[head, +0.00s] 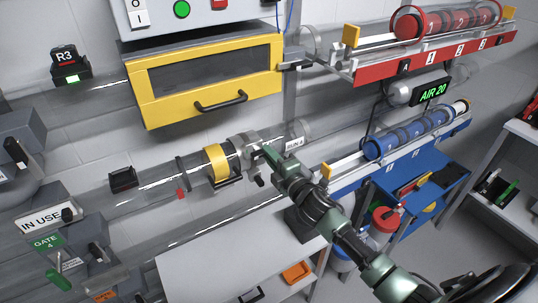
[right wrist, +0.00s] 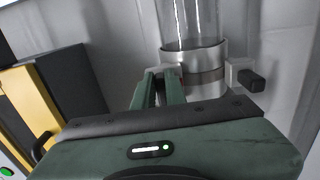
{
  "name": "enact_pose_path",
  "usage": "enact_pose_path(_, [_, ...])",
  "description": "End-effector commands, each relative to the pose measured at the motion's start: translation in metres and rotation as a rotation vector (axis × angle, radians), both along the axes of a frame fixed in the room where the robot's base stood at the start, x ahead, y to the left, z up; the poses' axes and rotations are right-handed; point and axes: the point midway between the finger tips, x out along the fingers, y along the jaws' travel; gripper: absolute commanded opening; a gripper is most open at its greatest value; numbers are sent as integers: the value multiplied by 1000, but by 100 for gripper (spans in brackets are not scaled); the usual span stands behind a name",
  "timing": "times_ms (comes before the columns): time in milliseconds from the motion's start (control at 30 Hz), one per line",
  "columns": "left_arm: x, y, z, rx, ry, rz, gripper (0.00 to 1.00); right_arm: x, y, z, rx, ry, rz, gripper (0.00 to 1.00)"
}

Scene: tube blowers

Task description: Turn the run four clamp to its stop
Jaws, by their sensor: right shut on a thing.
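My right gripper (head: 262,153), dark green, reaches up to the collar from the lower right. Its fingers (right wrist: 158,78) are shut on a light grey part at the collar's side, likely the clamp's lever. The fingers hide most of that part. My left gripper is out of view.
A yellow-framed box (head: 207,78) with a black handle hangs above the tube. A yellow band (head: 216,162) sits left of the clamp. A white bench (head: 210,262) lies below. Red (head: 436,56) and blue (head: 395,150) canister racks stand at the right. A green-handled gate (head: 62,284) is lower left.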

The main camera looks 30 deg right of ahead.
Motion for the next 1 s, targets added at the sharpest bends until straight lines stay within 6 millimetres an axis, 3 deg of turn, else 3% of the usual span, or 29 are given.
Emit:
enact_pose_path(100, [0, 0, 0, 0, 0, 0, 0, 0, 0, -2, 4, 3, -1, 0])
enact_pose_path(133, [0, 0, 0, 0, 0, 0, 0, 0, 0, -2, 4, 3, 0, 15])
enact_pose_path(200, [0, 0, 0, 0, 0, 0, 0, 0, 0, -2, 3, 3, 0, 34])
enact_pose_path(567, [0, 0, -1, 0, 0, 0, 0, -3, 0, -2, 1, 2, 0, 34])
enact_pose_path(1000, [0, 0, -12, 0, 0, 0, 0, -68, -6, -3, 1, 4, 0, 34])
